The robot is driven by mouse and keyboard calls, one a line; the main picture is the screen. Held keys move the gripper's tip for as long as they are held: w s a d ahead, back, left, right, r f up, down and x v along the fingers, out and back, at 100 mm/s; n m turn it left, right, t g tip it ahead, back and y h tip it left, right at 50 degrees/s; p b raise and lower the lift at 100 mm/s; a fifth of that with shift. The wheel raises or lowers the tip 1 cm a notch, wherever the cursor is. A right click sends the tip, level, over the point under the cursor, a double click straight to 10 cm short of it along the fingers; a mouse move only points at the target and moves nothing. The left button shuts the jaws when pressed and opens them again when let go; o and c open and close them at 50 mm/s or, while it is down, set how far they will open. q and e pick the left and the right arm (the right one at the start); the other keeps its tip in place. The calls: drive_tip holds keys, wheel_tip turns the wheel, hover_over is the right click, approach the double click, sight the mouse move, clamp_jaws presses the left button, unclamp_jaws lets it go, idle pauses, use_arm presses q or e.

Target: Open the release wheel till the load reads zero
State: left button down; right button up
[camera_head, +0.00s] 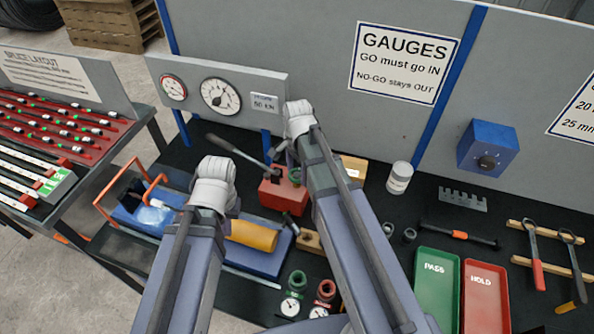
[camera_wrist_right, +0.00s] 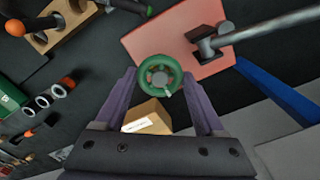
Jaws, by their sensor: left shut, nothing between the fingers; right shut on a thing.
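The release wheel is a small green ring on the red pump block (camera_head: 283,194). In the right wrist view the green wheel (camera_wrist_right: 160,74) sits between the two purple fingers of my right gripper (camera_wrist_right: 160,78), which is shut on it. In the head view my right arm partly covers the wheel. The large round gauge (camera_head: 220,96) on the grey panel has a dark needle; its reading is too small to tell. My left gripper (camera_head: 212,186) is shut and empty, left of the pump, above the blue bed; its fingers are mostly hidden by its wrist.
A pump lever (camera_head: 236,152) slants up left from the red block. A smaller gauge (camera_head: 173,87) and a "50 kN" label (camera_head: 264,103) share the panel. A blue bed (camera_head: 258,259) with an orange frame lies left. Green (camera_head: 437,292) and red (camera_head: 485,300) trays lie right.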

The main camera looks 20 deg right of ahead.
drive_tip(key=c, duration=0.3)
